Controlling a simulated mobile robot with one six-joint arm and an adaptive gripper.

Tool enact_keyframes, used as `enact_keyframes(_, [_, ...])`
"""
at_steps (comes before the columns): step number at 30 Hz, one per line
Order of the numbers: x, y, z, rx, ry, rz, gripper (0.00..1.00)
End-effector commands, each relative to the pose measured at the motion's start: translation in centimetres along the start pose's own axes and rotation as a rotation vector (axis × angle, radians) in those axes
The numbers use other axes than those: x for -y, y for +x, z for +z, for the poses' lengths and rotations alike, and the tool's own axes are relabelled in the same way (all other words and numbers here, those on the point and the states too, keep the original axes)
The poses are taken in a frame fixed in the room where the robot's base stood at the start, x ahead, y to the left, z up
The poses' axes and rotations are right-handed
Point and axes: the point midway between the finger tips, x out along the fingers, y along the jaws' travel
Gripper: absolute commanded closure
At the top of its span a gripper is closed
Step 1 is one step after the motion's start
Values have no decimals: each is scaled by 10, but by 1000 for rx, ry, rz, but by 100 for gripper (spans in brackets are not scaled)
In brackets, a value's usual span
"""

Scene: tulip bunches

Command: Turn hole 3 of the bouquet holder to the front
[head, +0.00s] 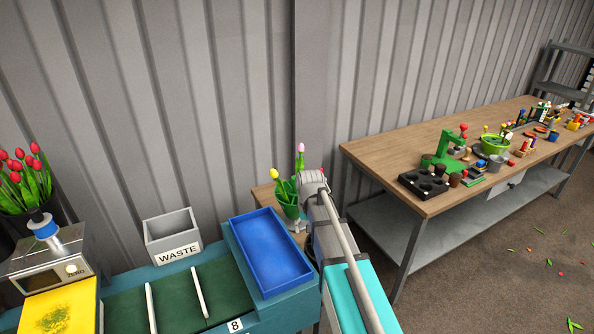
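A green holder (289,205) with green leaves stands on a small wooden stand beside my arm; it appears to be the bouquet holder. One yellow tulip (275,174) and one pink tulip (301,148) rise from it. Its hole numbers are too small to read, so I cannot tell which hole faces front. My arm covers its right side. My gripper is mostly hidden by my own arm; a small pale grey part (298,226) low at the holder may belong to it. I cannot see its fingers, nor whether it touches the holder.
A blue tray (268,252) lies left of the stand, with a grey WASTE bin (172,236) and a scale (48,262) further left. Red tulips (25,178) stand at far left. A wooden workbench (410,150) with tools and pots runs along the right. Open floor lies before it.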

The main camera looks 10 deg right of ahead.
Motion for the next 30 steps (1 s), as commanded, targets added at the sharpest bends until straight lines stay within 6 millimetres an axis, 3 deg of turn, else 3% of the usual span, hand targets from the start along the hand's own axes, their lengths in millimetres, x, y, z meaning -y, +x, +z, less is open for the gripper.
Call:
enact_keyframes(1, [4,-21,-36,0,15,0,19])
enact_keyframes(15, [24,-105,-235,0,156,0,19])
enact_keyframes(21, [29,-123,-282,0,194,0,19])
enact_keyframes(30, [30,-126,-295,0,207,0,19])
